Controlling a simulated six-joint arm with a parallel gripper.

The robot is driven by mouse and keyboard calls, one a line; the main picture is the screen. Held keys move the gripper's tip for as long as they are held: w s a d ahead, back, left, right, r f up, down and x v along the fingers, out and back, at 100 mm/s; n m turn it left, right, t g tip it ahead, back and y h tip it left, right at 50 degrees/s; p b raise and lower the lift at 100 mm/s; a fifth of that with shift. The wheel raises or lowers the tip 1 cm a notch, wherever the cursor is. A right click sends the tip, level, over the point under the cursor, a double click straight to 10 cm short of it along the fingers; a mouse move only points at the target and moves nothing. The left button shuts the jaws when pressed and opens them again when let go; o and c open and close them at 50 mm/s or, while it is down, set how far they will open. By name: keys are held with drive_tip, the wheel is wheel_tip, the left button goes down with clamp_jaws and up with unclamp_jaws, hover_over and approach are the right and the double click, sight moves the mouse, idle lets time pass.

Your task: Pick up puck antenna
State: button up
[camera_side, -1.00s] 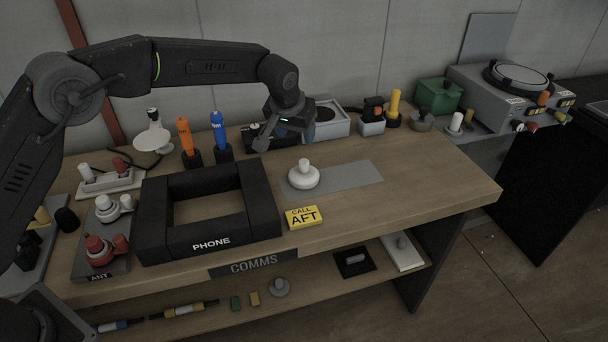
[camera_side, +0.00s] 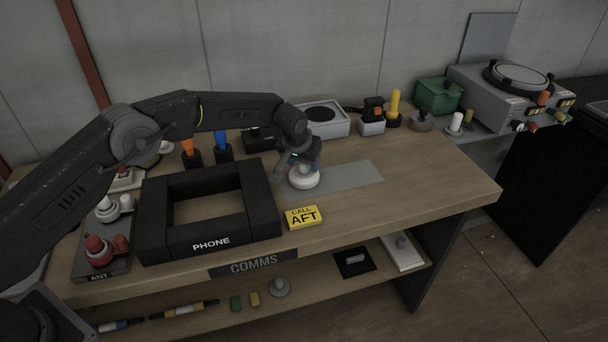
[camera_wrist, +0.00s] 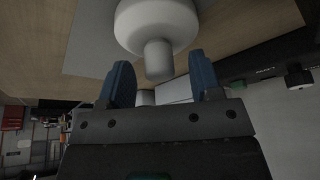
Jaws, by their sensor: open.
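The puck antenna (camera_side: 304,180) is a white round disc with a short knob on top. It sits upright on the left end of the grey mat (camera_side: 350,177) on the bench. My gripper (camera_side: 299,170) is down at it in the side view and hides its knob. In the wrist view the gripper (camera_wrist: 160,80) is open, with blue finger pads on either side of the knob's end. The puck antenna (camera_wrist: 157,22) lies just past the fingertips there. I cannot tell whether the pads touch the knob.
The black PHONE frame (camera_side: 265,200) stands just left of the puck. A grey box with a dark round opening (camera_side: 322,122) stands behind. The mat's right side and the bench to its right are clear.

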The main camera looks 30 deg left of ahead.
drive_tip(key=shift+w+f, duration=0.15)
drive_tip(key=shift+f, duration=0.2)
clamp_jaws()
idle(0.3)
drive_tip(key=shift+r, duration=0.1)
